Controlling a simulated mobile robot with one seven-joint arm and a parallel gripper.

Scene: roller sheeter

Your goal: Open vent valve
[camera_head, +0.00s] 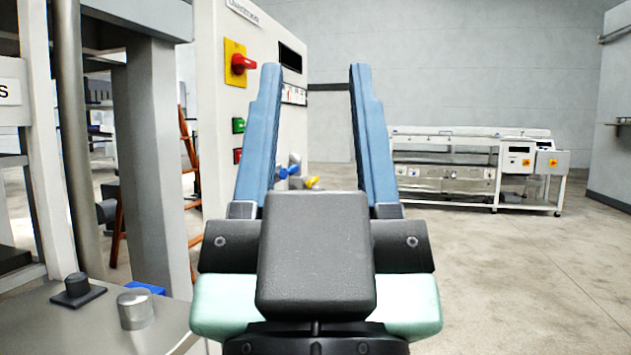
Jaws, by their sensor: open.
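My gripper (315,70) is open and empty, its two blue fingers pointing away from the camera. Between the fingers, low on the side of the white cabinet, a small valve with a blue handle (288,172) shows. A valve with a yellow handle (312,183) sits just right of it and a little lower. The left finger and the gripper body are close to them in the picture and may hide parts. No label on either valve can be read, so I cannot tell which is the vent valve. Neither valve appears gripped.
The white cabinet (212,120) carries a red rotary switch on a yellow plate (238,66), a green button (238,125) and a red button (238,156). A grey machine frame (155,150) stands at left. Open floor (520,270) lies right, before a distant bench machine (445,170).

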